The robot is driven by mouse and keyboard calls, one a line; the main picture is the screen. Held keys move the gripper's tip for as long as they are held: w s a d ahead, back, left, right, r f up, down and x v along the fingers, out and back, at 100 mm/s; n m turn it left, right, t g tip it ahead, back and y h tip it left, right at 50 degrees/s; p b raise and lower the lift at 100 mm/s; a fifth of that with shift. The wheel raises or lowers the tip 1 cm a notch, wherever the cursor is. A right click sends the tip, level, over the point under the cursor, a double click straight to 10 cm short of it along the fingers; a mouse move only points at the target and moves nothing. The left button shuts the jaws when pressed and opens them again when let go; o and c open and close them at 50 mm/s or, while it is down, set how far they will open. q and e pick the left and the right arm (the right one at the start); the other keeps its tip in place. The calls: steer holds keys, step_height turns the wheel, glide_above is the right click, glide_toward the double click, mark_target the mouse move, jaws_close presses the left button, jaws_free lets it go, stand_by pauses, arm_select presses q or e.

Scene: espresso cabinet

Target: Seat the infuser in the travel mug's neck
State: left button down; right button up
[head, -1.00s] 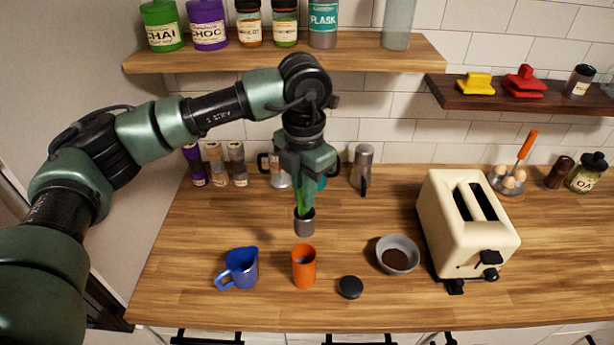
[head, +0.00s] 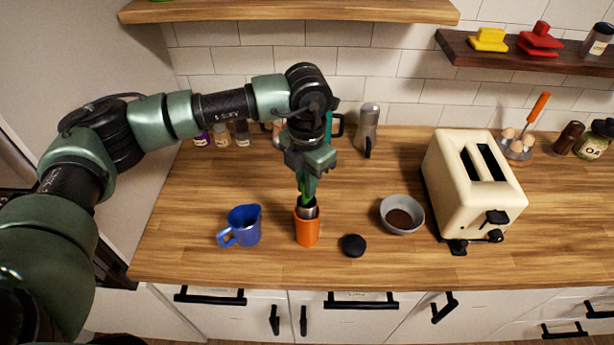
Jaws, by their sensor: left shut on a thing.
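The orange travel mug (head: 307,231) stands upright on the wooden counter. My left gripper (head: 306,196) points down right above it, shut on the infuser (head: 308,211). The infuser is a grey metal cup with a green part at its top. Its lower end is at the mug's mouth and looks partly inside the neck; how deep it sits is hidden by the mug wall. A round black lid (head: 353,245) lies on the counter to the right of the mug. My right gripper is not in view.
A blue pitcher (head: 243,225) stands left of the mug. A grey bowl (head: 402,214) with dark contents and a cream toaster (head: 473,190) stand to the right. Jars and a metal pot (head: 367,128) line the wall. The front counter is clear.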

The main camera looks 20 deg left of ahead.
mark_target(307, 201)
arm_select(q)
steer(key=shift+f+b, duration=1.1)
steer(key=shift+f, duration=1.85)
steer(key=c, duration=1.4)
jaws_free()
steer(key=shift+b, duration=0.45)
